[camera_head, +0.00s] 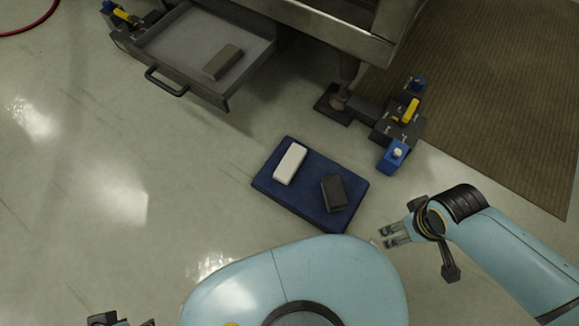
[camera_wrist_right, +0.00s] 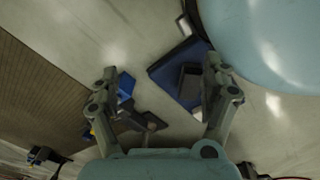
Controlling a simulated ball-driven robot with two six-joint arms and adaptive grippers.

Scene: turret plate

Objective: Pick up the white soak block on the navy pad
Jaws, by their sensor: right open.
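The white soak block (camera_head: 290,163) lies on the upper left part of the navy pad (camera_head: 305,206) on the floor. A dark grey block (camera_head: 334,193) lies on the pad's right part; in the right wrist view the dark block (camera_wrist_right: 190,82) rests on the navy pad (camera_wrist_right: 166,75). My right gripper (camera_head: 386,237) is open and empty, to the lower right of the pad and apart from it. In the right wrist view its two fingers (camera_wrist_right: 163,85) are spread wide. The left gripper (camera_head: 120,321) shows only in part at the bottom left edge.
An open drawer (camera_head: 245,78) holding a brown block (camera_head: 222,62) juts out at the upper left. A machine foot with blue and yellow parts (camera_head: 397,125) stands right of the pad. A brown mat (camera_head: 490,100) covers the upper right. The floor left of the pad is clear.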

